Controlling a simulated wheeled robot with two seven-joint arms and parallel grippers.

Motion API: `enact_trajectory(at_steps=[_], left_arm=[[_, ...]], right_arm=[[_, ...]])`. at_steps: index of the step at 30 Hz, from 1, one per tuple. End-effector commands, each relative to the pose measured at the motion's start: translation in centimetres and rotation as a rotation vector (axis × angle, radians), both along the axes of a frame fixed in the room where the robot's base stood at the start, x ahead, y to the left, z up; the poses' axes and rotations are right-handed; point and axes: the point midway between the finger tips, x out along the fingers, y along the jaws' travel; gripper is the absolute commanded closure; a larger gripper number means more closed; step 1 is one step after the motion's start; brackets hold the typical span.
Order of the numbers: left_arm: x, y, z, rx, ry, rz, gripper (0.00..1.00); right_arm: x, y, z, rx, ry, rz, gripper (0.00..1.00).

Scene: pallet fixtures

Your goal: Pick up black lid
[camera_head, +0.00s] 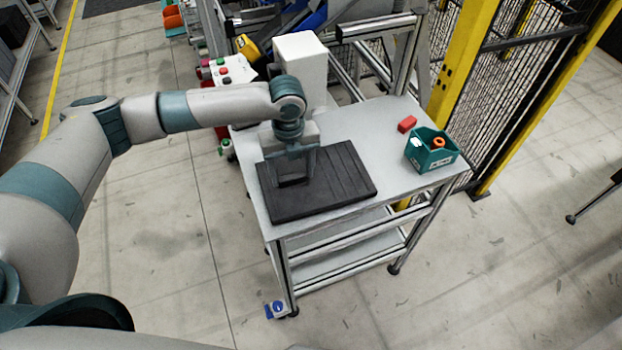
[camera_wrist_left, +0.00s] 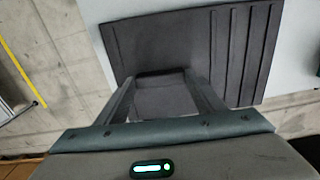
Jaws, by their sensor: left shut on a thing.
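The black lid (camera_head: 335,185) is a flat dark slab with raised ridges along its right part. It lies on the light grey top of a wheeled cart (camera_head: 380,130), near the cart's front left corner. In the left wrist view the lid (camera_wrist_left: 235,55) fills the upper middle, with its ridges to the right. My left gripper (camera_head: 293,180) points down at the left part of the lid, and its two fingers (camera_wrist_left: 163,85) are at the lid's raised grip area, shut on it. The exact finger contact is hard to see. My right gripper is not in view.
A white column (camera_head: 302,65) rises behind my left wrist. A yellow-framed mesh fence (camera_head: 490,100) stands to the right.

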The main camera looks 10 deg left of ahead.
Motion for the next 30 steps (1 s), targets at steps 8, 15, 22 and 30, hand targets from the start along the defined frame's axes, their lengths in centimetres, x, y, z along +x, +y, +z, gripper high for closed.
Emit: enact_trajectory(at_steps=[8, 15, 22, 30], left_arm=[[0.1, 0.0, 0.2, -0.002, -0.002, 0.0, 0.97], [0.2, -0.1, 1.7, -0.003, -0.005, 0.0, 0.97], [-0.7, -1.2, 4.6, -0.004, -0.003, -0.006, 0.97], [-3.8, -5.2, 7.6, -0.004, -0.005, -0.006, 0.97]], right_arm=[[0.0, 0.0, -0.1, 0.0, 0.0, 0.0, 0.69], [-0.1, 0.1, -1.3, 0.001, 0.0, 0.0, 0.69], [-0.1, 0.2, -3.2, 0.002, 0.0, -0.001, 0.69], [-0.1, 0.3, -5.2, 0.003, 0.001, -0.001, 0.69]])
